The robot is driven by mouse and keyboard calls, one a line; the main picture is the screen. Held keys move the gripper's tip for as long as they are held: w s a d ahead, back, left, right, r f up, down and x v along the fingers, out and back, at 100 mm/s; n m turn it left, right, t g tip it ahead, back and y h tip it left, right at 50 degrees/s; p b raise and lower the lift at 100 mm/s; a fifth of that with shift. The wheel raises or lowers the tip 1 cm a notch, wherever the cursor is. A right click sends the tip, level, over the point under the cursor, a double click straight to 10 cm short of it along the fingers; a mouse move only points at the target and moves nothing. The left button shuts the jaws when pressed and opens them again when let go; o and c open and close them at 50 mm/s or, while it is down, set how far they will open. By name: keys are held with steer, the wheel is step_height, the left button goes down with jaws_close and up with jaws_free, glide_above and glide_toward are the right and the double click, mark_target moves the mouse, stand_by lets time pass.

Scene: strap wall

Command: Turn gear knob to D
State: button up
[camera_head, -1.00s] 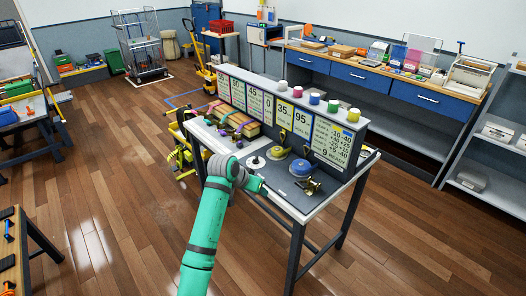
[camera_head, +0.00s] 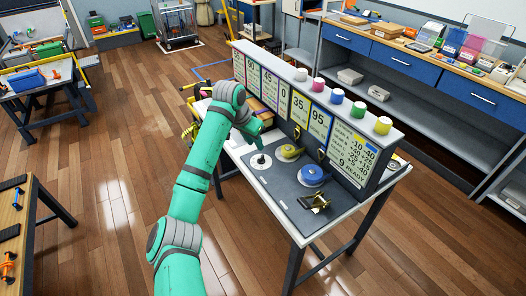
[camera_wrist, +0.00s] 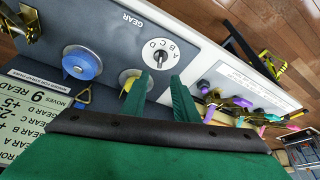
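The gear knob (camera_head: 261,161) is a small dark knob standing on a white round dial on the grey panel of the bench. In the wrist view the knob (camera_wrist: 159,57) shows with letters A, B, C and D around one side of the dial and the word GEAR beside it. I cannot tell which letter it points to. My gripper (camera_wrist: 168,82) is open, with two green fingers apart and nothing seen between them. In the head view my gripper (camera_head: 262,127) hangs above and behind the knob, near the upright sign board, apart from the knob.
A yellow dial (camera_head: 289,152) and a blue dial (camera_head: 312,174) sit right of the knob, with a brass clamp (camera_head: 314,201) beyond. The sign board (camera_head: 327,125) with coloured spools on top rises behind. Wooden floor in front is free.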

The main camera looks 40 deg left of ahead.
mark_target(262, 156)
steer(key=x, duration=0.8)
steer(key=shift+w+d+f, duration=0.15)
steer(key=shift+w+d, duration=0.05)
steer(key=shift+d, duration=0.05)
steer(key=shift+a+f, duration=0.35)
steer(key=shift+f, duration=0.2)
steer(key=shift+d, duration=0.15)
jaws_close()
